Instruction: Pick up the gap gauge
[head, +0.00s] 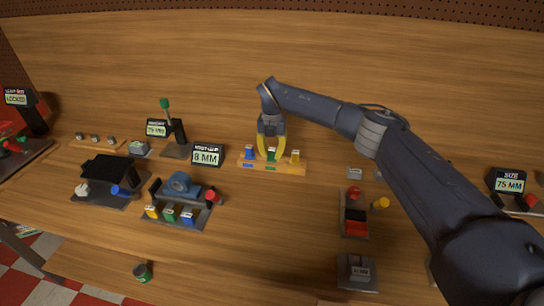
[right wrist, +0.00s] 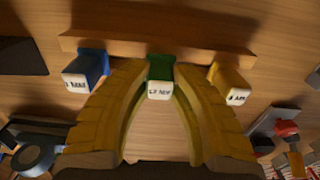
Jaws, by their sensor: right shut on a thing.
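A wooden rack (head: 285,168) at the back of the bench holds a blue gauge (head: 249,153), a green gauge (right wrist: 160,78) and a yellow gauge (head: 295,156). Each has a white labelled top, too blurred to read surely. My right gripper (head: 271,150) reaches down over the rack's middle with its yellow fingers closed on the green gauge. In the right wrist view, the fingertips sit on both sides of the green gauge, with the blue gauge (right wrist: 85,70) and yellow gauge (right wrist: 230,83) just outside them. The green gauge still appears upright at the rack. My left gripper is not in view.
A blue ducted rotor (head: 180,185) on a grey fixture stands left of the rack, with coloured tabs in front. An "8 MM" display (head: 207,155) stands close to the rack's left. A red-and-black device (head: 355,215) is to the right. Bare bench lies before the rack.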

